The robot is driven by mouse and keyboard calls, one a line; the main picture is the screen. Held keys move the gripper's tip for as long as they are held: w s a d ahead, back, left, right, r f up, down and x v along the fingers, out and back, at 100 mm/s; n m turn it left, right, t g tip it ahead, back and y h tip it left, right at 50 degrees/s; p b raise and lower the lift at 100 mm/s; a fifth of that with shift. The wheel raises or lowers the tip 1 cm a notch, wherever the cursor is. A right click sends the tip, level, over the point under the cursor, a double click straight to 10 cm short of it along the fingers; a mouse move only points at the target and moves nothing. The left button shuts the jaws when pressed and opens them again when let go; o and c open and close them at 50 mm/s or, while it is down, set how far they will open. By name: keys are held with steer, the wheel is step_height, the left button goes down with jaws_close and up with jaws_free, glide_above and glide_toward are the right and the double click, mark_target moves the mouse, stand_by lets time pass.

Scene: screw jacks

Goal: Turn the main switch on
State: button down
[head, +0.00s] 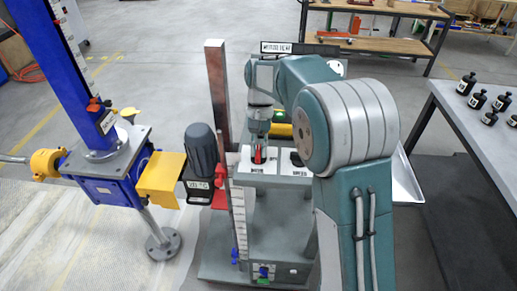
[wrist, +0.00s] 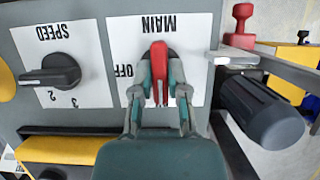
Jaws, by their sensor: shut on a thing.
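The main switch is a red handle (wrist: 159,58) on a white plate marked MAIN (wrist: 155,24) and OFF, which read upside down in the wrist view. The handle lies roughly upright in that picture, with OFF to its left. My gripper (wrist: 159,85) has one finger on each side of the handle and is shut on it. In the head view the red handle (head: 258,154) shows just below my gripper (head: 259,142) on the control panel. The ON mark is not visible.
A black SPEED knob (wrist: 62,70) sits beside the main switch. A dark motor (wrist: 262,108) and a red part (wrist: 239,26) stand close on the other side. A blue screw jack (head: 100,180) is at left; a table with black bottles (head: 477,99) is at right.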

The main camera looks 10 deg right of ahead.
steer(key=shift+w, duration=0.15)
steer(key=c, duration=0.6)
jaws_free()
steer(key=shift+a, duration=0.1)
steer(key=shift+c, duration=0.2)
steer(key=v, duration=1.2)
